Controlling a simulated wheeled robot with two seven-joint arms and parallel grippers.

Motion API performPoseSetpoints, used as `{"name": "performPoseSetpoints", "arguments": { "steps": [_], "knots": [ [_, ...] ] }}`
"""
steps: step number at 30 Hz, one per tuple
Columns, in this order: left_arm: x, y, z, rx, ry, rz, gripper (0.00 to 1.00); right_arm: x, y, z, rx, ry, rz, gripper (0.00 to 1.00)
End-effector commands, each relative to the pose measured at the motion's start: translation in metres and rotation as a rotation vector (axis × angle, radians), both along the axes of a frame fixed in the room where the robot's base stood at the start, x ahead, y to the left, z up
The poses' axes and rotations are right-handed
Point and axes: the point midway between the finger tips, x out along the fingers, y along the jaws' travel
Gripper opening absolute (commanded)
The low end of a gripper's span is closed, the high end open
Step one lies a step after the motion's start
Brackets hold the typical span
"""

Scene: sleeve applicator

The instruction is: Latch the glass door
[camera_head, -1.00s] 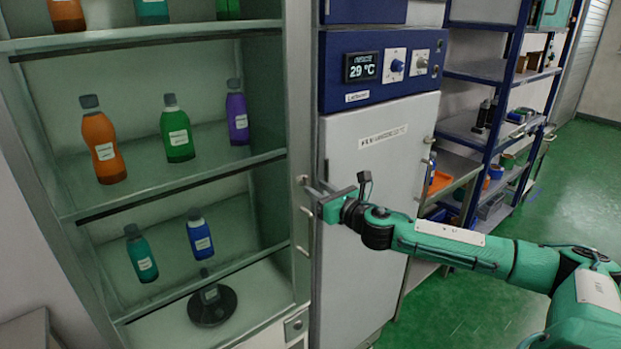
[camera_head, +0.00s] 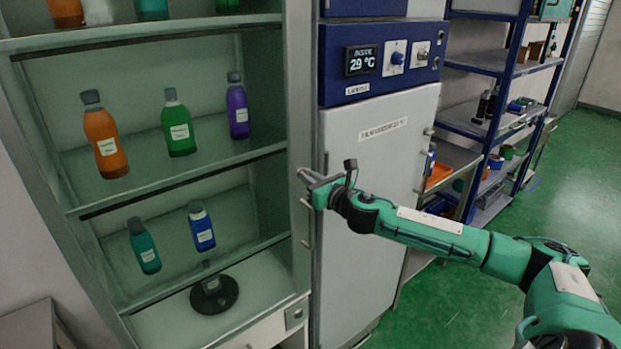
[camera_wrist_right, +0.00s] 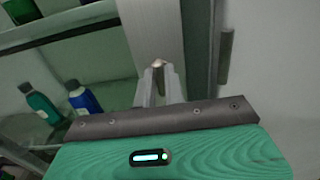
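The glass door fronts the tall cabinet on the left; its right-hand frame (camera_head: 301,240) is a pale upright. The glass is hard to make out, and whether the door sits fully flush cannot be told. My right gripper (camera_head: 306,176) is at this frame, at mid height. In the right wrist view its fingers (camera_wrist_right: 159,72) are close together around a small, pale tan latch knob (camera_wrist_right: 158,63) on the grey frame. The fingers hide most of the knob. My left gripper is in neither view.
Several coloured bottles, such as a green one (camera_head: 179,124), stand on the cabinet shelves, with a black round-based object (camera_head: 213,295) below. A white incubator with a blue panel (camera_head: 385,60) stands close on the right. Blue shelving (camera_head: 490,68) is farther right; green floor (camera_head: 560,180) is clear.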

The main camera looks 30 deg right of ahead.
Motion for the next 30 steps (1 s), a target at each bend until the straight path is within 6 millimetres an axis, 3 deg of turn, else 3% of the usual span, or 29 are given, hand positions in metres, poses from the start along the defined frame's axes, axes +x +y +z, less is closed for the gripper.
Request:
{"name": "performPoseSetpoints", "arguments": {
  "steps": [14,30],
  "knots": [
    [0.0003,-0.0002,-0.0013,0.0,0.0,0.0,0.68,0.0,-0.0008,-0.0006,0.146,0.011,0.0,0.0],
    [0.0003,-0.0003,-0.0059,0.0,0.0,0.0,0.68,0.0001,-0.003,-0.0017,0.64,0.05,0.0,0.0]
  ]
}}
